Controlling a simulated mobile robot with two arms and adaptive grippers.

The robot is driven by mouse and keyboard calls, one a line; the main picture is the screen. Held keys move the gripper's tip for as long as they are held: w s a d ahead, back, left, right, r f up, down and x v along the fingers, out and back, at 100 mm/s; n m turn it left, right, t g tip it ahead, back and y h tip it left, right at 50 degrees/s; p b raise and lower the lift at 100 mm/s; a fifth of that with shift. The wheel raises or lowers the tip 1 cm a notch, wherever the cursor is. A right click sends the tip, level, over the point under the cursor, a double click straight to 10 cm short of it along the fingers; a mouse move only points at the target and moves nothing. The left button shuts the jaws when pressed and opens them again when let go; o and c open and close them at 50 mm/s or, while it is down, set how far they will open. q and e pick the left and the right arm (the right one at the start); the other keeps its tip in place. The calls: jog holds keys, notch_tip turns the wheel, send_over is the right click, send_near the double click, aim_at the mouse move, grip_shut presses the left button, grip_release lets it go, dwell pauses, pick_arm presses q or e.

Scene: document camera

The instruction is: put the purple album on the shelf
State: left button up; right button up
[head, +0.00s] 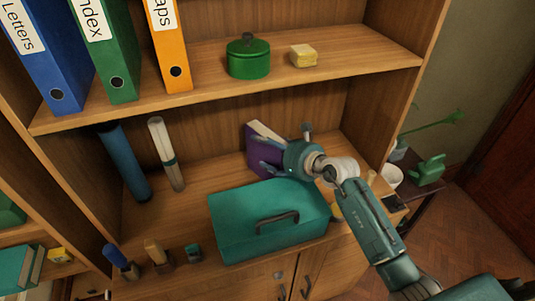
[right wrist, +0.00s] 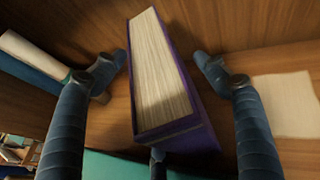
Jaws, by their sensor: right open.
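The purple album (head: 253,152) stands upright on the lower shelf board, behind the teal box (head: 240,215). In the right wrist view the album (right wrist: 185,135) shows its purple cover and cream page edges. My right gripper (head: 270,167) reaches over the teal box to the album. It is open, with one finger left and one right of the album, and gaps show on both sides. A third finger shows below, in front of the album's lower edge. The upper shelf (head: 330,62) runs above. My left gripper is not in view.
On the upper shelf stand blue (head: 45,50), green (head: 104,50) and orange (head: 168,45) binders, a green pot (head: 248,58) and a yellow block (head: 303,55). A blue roll (head: 124,165) and a pale roll (head: 165,152) lean at left. Stamps (head: 158,252) line the front edge.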

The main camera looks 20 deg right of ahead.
jog(key=shift+x, duration=0.95)
jog(key=shift+c, duration=0.2)
jog(key=c, duration=1.7)
jog(key=shift+r, duration=0.35)
grip_shut()
jog(key=shift+w, duration=0.1)
jog(key=shift+d, duration=0.1)
